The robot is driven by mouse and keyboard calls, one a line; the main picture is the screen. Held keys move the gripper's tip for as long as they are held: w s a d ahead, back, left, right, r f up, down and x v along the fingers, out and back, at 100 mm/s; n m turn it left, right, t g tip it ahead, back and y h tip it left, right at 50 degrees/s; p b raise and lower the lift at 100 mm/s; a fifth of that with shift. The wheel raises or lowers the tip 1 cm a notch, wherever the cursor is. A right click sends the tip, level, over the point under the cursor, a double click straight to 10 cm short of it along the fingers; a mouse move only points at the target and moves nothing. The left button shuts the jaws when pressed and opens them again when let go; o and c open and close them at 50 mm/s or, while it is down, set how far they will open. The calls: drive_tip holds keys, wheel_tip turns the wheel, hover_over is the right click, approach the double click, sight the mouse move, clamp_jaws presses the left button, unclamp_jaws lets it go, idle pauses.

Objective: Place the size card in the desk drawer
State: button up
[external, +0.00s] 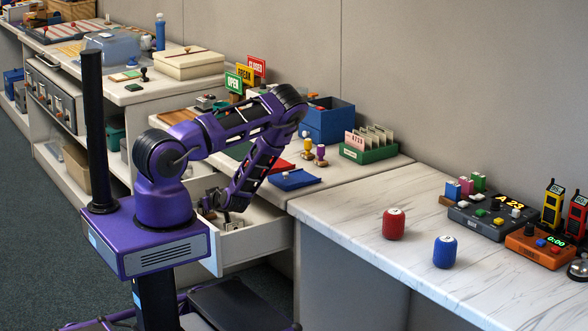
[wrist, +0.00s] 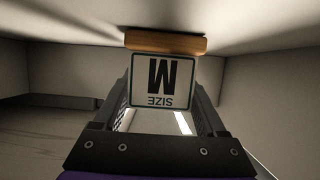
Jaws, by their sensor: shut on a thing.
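The size card (wrist: 164,85) is a white card marked M and SIZE, with a wooden strip (wrist: 165,43) along one edge. It appears upside down in the wrist view. My gripper (wrist: 164,98) is shut on it, with one dark finger at each side. In the external view my gripper (external: 219,203) is low, inside the open desk drawer (external: 256,243), and the card is small and partly hidden there. The pale drawer walls surround the card in the wrist view. I cannot tell whether the card touches the drawer floor.
The desktop above the drawer holds a blue tray (external: 294,180), a green card box (external: 369,151) and a blue bin (external: 328,121). Red (external: 394,224) and blue (external: 445,252) canisters stand on the right counter. The drawer walls and desk edge are close around my arm.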

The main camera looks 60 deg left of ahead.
drive_tip(key=o, duration=1.3)
drive_tip(key=shift+f, duration=0.1)
drive_tip(key=shift+c, duration=0.2)
drive_tip(key=shift+r, duration=0.25)
drive_tip(key=shift+v, duration=1.25)
drive_tip(key=r, duration=0.3)
drive_tip(key=r+p, duration=0.1)
drive_tip(key=r, duration=0.1)
drive_tip(key=shift+d+r+p, duration=0.25)
drive_tip(key=shift+r+p, duration=0.05)
drive_tip(key=shift+r, duration=0.7)
